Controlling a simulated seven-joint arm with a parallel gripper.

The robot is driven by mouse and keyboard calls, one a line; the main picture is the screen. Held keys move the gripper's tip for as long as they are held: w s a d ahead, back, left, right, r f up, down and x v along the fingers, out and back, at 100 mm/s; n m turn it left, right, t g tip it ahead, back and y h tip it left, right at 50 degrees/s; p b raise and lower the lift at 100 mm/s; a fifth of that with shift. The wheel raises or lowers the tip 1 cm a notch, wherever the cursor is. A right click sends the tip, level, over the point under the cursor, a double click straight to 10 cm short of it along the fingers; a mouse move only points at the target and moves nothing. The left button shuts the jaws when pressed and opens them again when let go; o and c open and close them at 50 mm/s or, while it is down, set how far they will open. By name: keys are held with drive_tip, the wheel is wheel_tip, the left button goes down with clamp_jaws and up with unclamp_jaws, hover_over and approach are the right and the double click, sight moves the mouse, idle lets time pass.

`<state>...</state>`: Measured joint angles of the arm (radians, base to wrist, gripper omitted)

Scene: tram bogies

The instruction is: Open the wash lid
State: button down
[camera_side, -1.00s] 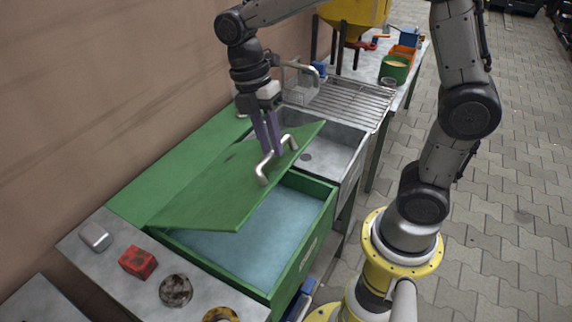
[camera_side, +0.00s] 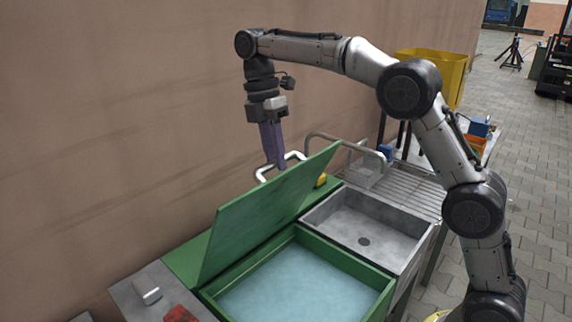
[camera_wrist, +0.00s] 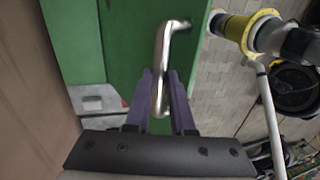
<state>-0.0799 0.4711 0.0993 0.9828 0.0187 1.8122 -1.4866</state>
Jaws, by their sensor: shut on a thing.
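The green wash lid (camera_side: 262,212) stands steeply raised above the green wash tank (camera_side: 368,302), which holds pale blue liquid (camera_side: 298,285). The lid also shows in the wrist view (camera_wrist: 120,50). A bent silver handle (camera_side: 263,172) is fixed to the lid's outer face near its raised edge; it also shows in the wrist view (camera_wrist: 160,60). My gripper (camera_side: 277,162) is shut on the handle, with its purple fingers pointing down. In the wrist view the two fingers (camera_wrist: 160,88) sit on either side of the handle bar. The lid hides part of the fingertips' surroundings in the side view.
A metal sink (camera_side: 365,225) with a curved pipe adjoins the tank on the right, and a wire drying rack (camera_side: 415,188) lies beyond it. A brown wall (camera_side: 120,130) rises close behind the lid. A grey block (camera_side: 147,290) and a red block (camera_side: 180,314) lie at the front left.

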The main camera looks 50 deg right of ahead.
drive_tip(key=shift+w+f, duration=0.4)
drive_tip(key=shift+w, duration=0.1)
drive_tip(key=c, duration=1)
unclamp_jaws()
drive_tip(key=shift+o, duration=1.2)
drive_tip(key=shift+r, duration=0.15)
drive_tip(key=shift+r, duration=0.1)
